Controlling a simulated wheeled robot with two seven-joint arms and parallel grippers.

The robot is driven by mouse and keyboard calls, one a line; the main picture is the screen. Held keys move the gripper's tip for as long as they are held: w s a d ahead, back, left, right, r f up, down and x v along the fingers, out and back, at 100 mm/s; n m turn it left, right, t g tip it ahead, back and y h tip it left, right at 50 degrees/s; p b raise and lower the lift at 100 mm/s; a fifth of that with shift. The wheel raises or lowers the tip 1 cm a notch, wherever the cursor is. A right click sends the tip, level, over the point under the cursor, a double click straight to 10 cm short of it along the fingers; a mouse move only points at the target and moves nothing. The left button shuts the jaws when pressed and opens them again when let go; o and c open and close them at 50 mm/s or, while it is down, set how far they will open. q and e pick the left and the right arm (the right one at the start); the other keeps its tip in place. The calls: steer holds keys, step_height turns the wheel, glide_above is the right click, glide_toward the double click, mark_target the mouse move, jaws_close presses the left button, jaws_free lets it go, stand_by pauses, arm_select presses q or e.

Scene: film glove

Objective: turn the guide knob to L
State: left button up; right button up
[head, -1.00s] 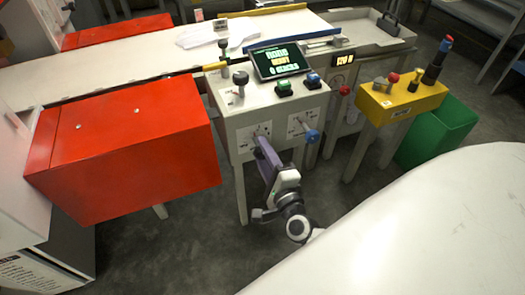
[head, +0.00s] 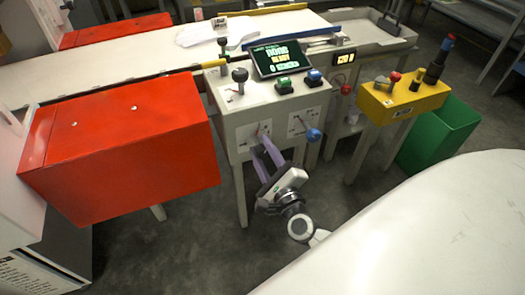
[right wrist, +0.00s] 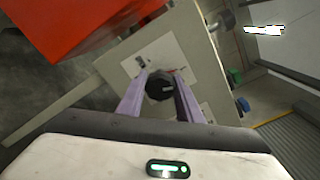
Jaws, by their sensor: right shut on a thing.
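The guide knob (right wrist: 159,84) is a dark round knob with a pale pointer line, on a white dial plate (right wrist: 172,58) on the front of the grey control box. My right gripper (right wrist: 160,92) has its two purple fingers on either side of the knob and is shut on it. In the head view my right gripper (head: 264,150) reaches up to the left dial plate (head: 250,130), and its fingers hide the knob. The letters on the plate are too small to read. My left gripper is not in view.
The control box (head: 240,108) carries a screen (head: 281,57), a black knob, green and blue buttons. A large red box (head: 120,150) stands left, a yellow box (head: 400,101) right. A white surface (head: 420,225) fills the lower right.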

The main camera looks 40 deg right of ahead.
steer(key=o, duration=1)
steer(key=shift+o, duration=0.2)
steer(key=v, duration=1)
steer(key=shift+s, duration=0.15)
